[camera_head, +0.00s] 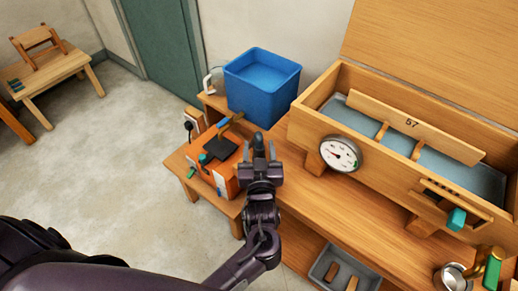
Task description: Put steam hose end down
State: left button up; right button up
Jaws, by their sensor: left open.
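My left gripper (265,148) is in the middle of the view, just right of an orange box (217,160) with a black top, which looks like the steam unit. Its two fingers point away from me with a narrow gap, and I see nothing between them. The wooden steam chest (384,165) with a round dial (340,153) stands on the bench to the right, its lid raised. I cannot make out a steam hose or its end for certain. A brass fitting with a green part (490,264) shows at the lower right. My right gripper is not in view.
A blue bin (262,86) stands at the bench's far left end, beside a clear jug (214,80). A teal block (456,219) is at the chest's front. A metal cup (454,277) is near the brass fitting. A grey tray (369,278) sits low.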

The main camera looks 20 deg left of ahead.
aim_at(262, 155)
pick_arm(q)
jog(key=v, duration=0.2)
jog(key=b+v, duration=0.1)
jog(key=v, duration=0.2)
jog(key=b+v, duration=0.1)
jog(key=v, duration=0.1)
jog(key=shift+d+f, duration=0.15)
jog(key=shift+d, duration=0.2)
jog(key=shift+s, duration=0.25)
